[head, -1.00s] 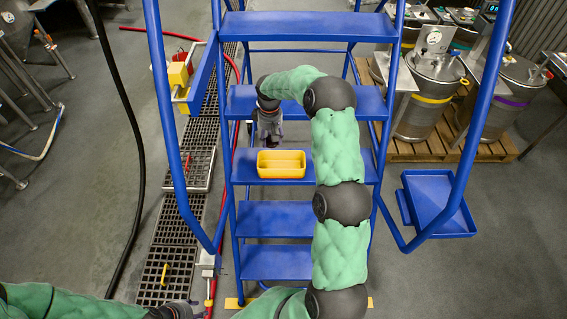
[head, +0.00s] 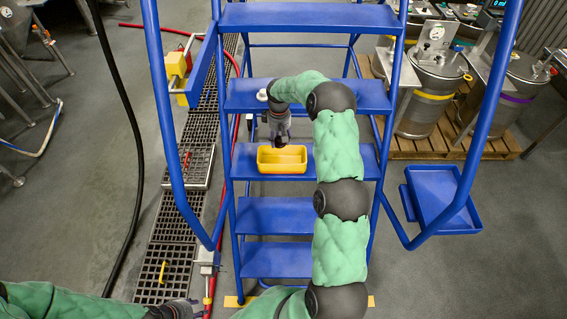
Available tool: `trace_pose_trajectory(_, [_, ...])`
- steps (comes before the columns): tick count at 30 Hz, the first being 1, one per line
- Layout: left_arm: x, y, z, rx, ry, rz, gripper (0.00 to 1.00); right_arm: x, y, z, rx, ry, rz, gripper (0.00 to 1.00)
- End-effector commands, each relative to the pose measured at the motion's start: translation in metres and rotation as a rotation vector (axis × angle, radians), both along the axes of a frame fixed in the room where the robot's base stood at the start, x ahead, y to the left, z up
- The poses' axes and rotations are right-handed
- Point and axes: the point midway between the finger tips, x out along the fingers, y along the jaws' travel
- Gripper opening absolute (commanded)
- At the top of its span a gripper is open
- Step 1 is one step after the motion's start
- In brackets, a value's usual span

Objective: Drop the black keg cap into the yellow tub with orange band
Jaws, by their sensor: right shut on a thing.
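The yellow tub (head: 282,168) sits on a blue step of the ladder near the middle of the view. An orange tint shows on it, but a separate band is hard to make out. My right gripper (head: 281,137) points down just above the tub's back edge. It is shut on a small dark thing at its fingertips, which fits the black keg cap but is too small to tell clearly. My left gripper (head: 178,309) is low at the bottom left, far from the tub. Its fingers are too small and cut off to read.
Blue ladder rails (head: 168,120) rise on both sides of the steps. A blue tray (head: 440,200) hangs at the right. Steel kegs (head: 425,100) stand on a wooden pallet (head: 400,148). A floor grate (head: 170,235) runs along the left.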

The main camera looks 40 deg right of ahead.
Motion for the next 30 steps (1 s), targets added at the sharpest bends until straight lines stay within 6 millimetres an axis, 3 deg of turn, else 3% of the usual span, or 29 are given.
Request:
trace_pose_trajectory(7, [0.000, 0.000, 0.000, 0.000, 0.000, 0.000, 0.40, 0.000, 0.000, -0.001, -0.001, -0.001, 0.000, 0.31])
trace_pose_trajectory(8, [0.000, 0.000, 0.000, 0.000, 0.000, 0.000, 0.40, 0.000, 0.000, -0.001, -0.001, -0.001, 0.000, 0.56])
trace_pose_trajectory(10, [0.000, 0.000, 0.000, 0.000, 0.000, 0.000, 0.40, 0.000, 0.000, -0.001, -0.001, -0.001, 0.000, 0.75])
trace_pose_trajectory(11, [0.000, 0.000, 0.000, 0.000, 0.000, 0.000, 0.40, 0.000, 0.000, -0.001, -0.001, -0.001, 0.000, 0.80])
trace_pose_trajectory(23, [0.000, 0.000, 0.000, 0.000, -0.001, 0.000, 0.40, 0.001, 0.000, 0.002, -0.001, -0.002, 0.000, 0.80])
trace_pose_trajectory(30, [0.000, 0.000, 0.000, 0.000, 0.000, 0.000, 0.40, 0.001, 0.000, 0.036, -0.004, -0.005, 0.001, 0.80])
